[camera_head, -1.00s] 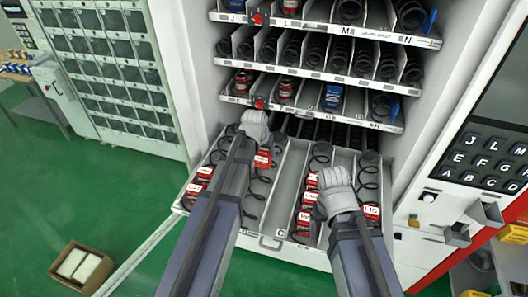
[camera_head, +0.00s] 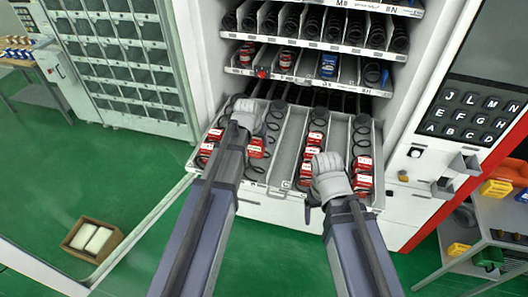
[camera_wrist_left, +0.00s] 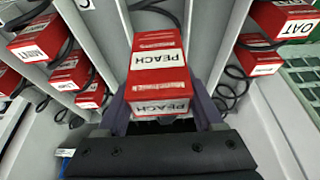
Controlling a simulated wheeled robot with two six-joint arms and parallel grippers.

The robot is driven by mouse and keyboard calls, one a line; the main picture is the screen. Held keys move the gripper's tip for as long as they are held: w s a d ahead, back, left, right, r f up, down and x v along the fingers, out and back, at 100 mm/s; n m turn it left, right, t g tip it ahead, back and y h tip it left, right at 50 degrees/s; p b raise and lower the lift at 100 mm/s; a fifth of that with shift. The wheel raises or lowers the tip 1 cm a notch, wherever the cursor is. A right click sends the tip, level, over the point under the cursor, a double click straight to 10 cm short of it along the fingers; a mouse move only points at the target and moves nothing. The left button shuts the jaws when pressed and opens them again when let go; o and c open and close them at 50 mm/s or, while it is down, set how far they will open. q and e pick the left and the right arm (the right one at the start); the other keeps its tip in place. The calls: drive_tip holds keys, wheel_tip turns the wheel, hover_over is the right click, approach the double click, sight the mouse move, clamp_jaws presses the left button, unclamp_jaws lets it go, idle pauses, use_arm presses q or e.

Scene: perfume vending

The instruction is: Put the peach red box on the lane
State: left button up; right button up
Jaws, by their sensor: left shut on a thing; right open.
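The peach red box (camera_wrist_left: 158,65) is labelled PEACH on two faces and shows between my left gripper's fingers (camera_wrist_left: 160,112) in the left wrist view. The gripper is shut on it, over a lane (camera_wrist_left: 207,40) of the pulled-out tray (camera_head: 292,150). I cannot tell whether the held box touches the lane floor. In the head view my left gripper (camera_head: 246,118) hides most of its lane; a red box (camera_head: 258,149) shows beside it. My right gripper (camera_head: 328,180) is open, by the tray's front edge.
Neighbouring lanes hold black spirals and red boxes, including one marked OAT (camera_wrist_left: 285,20) and several others (camera_wrist_left: 32,38). The lane right of my left gripper looks bare in front. Shelves (camera_head: 310,80) hang above the tray. A cardboard box (camera_head: 92,238) lies on the floor.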

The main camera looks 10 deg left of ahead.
use_arm(q)
drive_tip(key=shift+s, duration=0.2)
drive_tip(key=shift+w+f, duration=0.1)
drive_tip(key=shift+f, duration=0.2)
wheel_tip(320, 180, down, 10)
drive_tip(key=b, duration=1)
drive_tip(key=shift+r, duration=0.25)
drive_tip(key=shift+f, duration=0.1)
drive_tip(key=shift+f, duration=0.15)
drive_tip(key=o, duration=1.4)
drive_tip(key=shift+o, duration=0.2)
